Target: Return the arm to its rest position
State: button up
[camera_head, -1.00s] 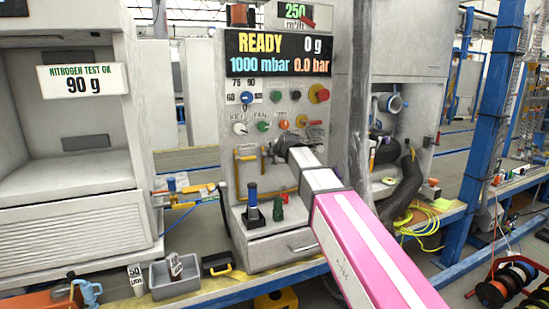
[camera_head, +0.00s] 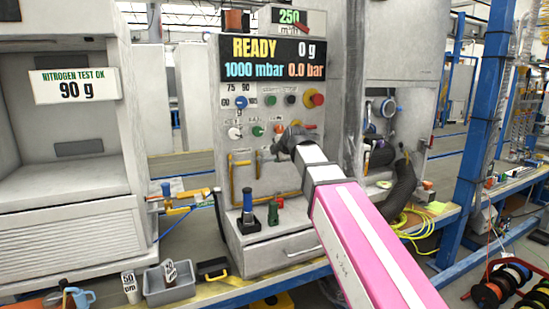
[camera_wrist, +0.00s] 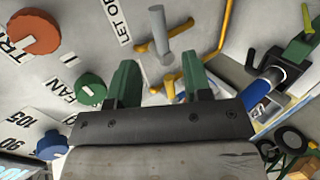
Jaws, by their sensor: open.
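My pink and white arm reaches from the lower right up to the front panel (camera_head: 232,145) of the charging station. My gripper (camera_head: 270,153) is small and partly hidden by my wrist, in front of the panel below its knobs. In the wrist view its two green fingers (camera_wrist: 160,82) stand apart with nothing between them. A grey rod-like fitting (camera_wrist: 158,35) with yellow handles shows beyond the fingertips. Whether anything touches the fingers cannot be told.
The green fan knob (camera_wrist: 90,88), an orange-red knob (camera_wrist: 35,32) and a blue knob (camera_wrist: 52,145) are left of the fingers. A blue-handled tool (camera_head: 247,208) stands on the ledge below. A black hose (camera_head: 400,190) hangs at right. A grey bin (camera_head: 170,288) is at lower left.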

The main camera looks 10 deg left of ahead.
jog(key=shift+s+d+r, duration=0.1)
jog(key=shift+s+r, duration=0.05)
